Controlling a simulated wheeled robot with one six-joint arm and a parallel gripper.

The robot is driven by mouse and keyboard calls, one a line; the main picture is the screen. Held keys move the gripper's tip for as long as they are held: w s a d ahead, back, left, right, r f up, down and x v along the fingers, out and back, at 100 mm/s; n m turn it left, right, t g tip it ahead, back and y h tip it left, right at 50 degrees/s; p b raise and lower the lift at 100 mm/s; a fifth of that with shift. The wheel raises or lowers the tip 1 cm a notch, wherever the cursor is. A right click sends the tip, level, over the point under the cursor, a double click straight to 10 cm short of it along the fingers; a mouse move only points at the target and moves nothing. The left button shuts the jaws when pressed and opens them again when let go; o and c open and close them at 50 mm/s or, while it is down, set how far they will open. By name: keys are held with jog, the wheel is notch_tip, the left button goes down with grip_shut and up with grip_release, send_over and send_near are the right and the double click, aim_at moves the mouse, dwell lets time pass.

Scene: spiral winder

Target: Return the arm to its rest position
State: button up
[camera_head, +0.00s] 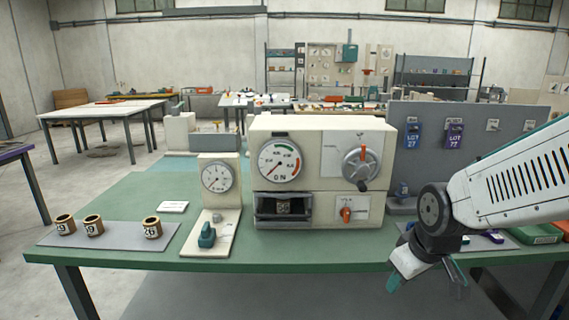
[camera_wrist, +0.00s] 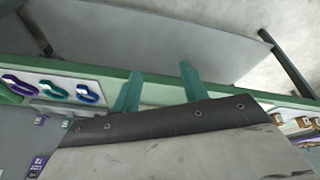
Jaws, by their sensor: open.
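My arm reaches in from the right edge of the head view. My gripper (camera_head: 424,278) hangs at the table's front edge, right of the cream machine, with its fingers pointing down. In the wrist view the two teal fingers of my gripper (camera_wrist: 160,88) stand apart with nothing between them. The green table edge runs across behind them. The gripper touches no object that I can make out.
The cream winder (camera_head: 318,210) with dials stands mid-table. A small gauge stand (camera_head: 226,222) is on its left. Several brown rings lie on a grey mat (camera_head: 112,242) at left. A grey panel (camera_head: 466,165) with lot tags stands behind my arm. Loop-shaped items (camera_wrist: 55,90) show in the wrist view.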

jog(key=s+d+r+m+g, duration=0.1)
jog(key=s+r, duration=0.3)
jog(key=s, duration=0.5)
jog(key=s+d+r+m+g, duration=0.1)
jog(key=s+r+m, duration=0.3)
jog(key=s, duration=0.5)
jog(key=shift+s+d+r, duration=0.3)
jog(key=shift+r, duration=0.4)
jog(key=shift+c, duration=0.8)
jog(key=shift+a, duration=0.1)
